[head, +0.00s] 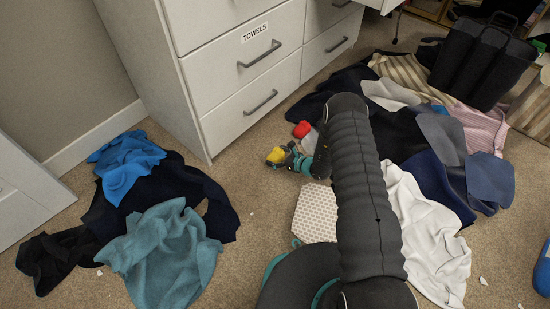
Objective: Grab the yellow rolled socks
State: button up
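The yellow rolled socks (275,155) show as a small yellow patch on the carpet side of the drawer unit, left of my arm. My gripper (283,158), dark with teal parts, is right at the socks, and its fingertips overlap them in the picture. The gripper is small and partly covered by my own arm. I cannot tell whether the fingers are closed on the socks or only around or beside them, nor whether the socks touch the floor.
A red item (302,130) lies just behind my gripper. A white drawer unit (235,85) labelled TOWELS stands close behind. Clothes piles lie left, with a teal towel (165,255), and right, with a white cloth (430,235). A black bag (482,62) stands back right.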

jog(key=c, duration=0.3)
